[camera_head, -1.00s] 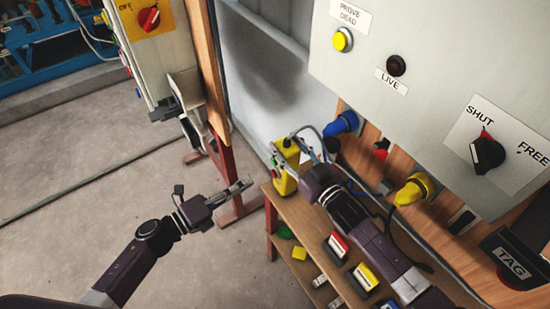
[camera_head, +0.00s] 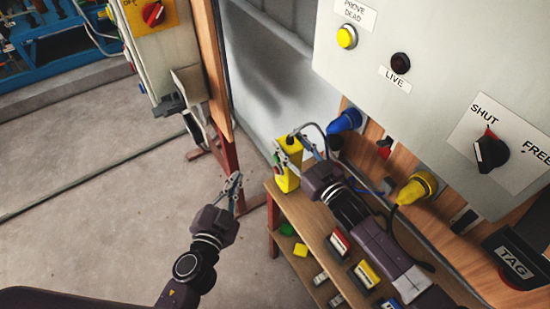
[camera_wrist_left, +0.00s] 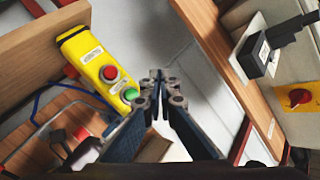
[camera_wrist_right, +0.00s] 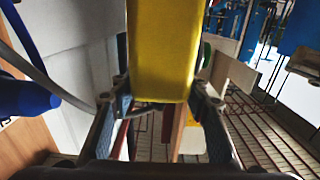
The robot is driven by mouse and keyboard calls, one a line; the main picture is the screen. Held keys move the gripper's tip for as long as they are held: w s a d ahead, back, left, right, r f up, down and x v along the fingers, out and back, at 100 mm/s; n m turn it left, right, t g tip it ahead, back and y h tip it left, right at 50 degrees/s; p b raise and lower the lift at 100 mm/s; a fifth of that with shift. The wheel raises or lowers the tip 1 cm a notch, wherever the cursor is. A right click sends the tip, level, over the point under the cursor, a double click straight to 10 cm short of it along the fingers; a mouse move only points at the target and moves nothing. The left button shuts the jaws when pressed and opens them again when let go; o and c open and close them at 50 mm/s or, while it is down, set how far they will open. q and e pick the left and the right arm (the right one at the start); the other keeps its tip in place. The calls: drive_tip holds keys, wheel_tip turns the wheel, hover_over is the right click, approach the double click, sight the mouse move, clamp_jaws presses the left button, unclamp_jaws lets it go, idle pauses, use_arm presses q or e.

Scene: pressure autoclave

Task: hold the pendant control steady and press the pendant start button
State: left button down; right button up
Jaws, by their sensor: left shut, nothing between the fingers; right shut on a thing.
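The yellow pendant control (camera_head: 288,163) is held near the back end of the wooden shelf. My right gripper (camera_head: 300,155) is shut on its body. The yellow body also fills the middle of the right wrist view (camera_wrist_right: 163,50), between the fingers. In the left wrist view the pendant (camera_wrist_left: 100,70) shows a red button (camera_wrist_left: 110,73) and a green button (camera_wrist_left: 131,94); which is start is too small to read. My left gripper (camera_head: 236,183) is shut and empty, left of the pendant and apart from it. Its fingertips (camera_wrist_left: 158,80) are right of the green button in the left wrist view.
A wooden shelf (camera_head: 318,228) carries several small coloured blocks. A grey panel (camera_head: 425,70) with a rotary switch stands at right, with a blue plug (camera_head: 345,121) and yellow plug (camera_head: 415,188) below. A wooden board edge (camera_head: 209,70) rises behind my left gripper. Floor at left is clear.

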sight(277, 158)
idle(0.3)
use_arm(q)
drive_tip(key=w+d, duration=0.5)
drive_tip(key=d, duration=0.2)
idle(0.3)
drive_tip(key=shift+w+d, duration=0.15)
idle(1.2)
drive_tip(key=shift+w+d, duration=0.2)
drive_tip(key=shift+d, duration=0.1)
drive_tip(key=shift+w+d, duration=0.3)
drive_tip(key=shift+d, duration=0.15)
idle(1.0)
drive_tip(key=shift+a, duration=0.1)
drive_tip(key=shift+s+a+r, duration=0.1)
drive_tip(key=shift+s+a, duration=0.5)
drive_tip(key=shift+a, duration=0.1)
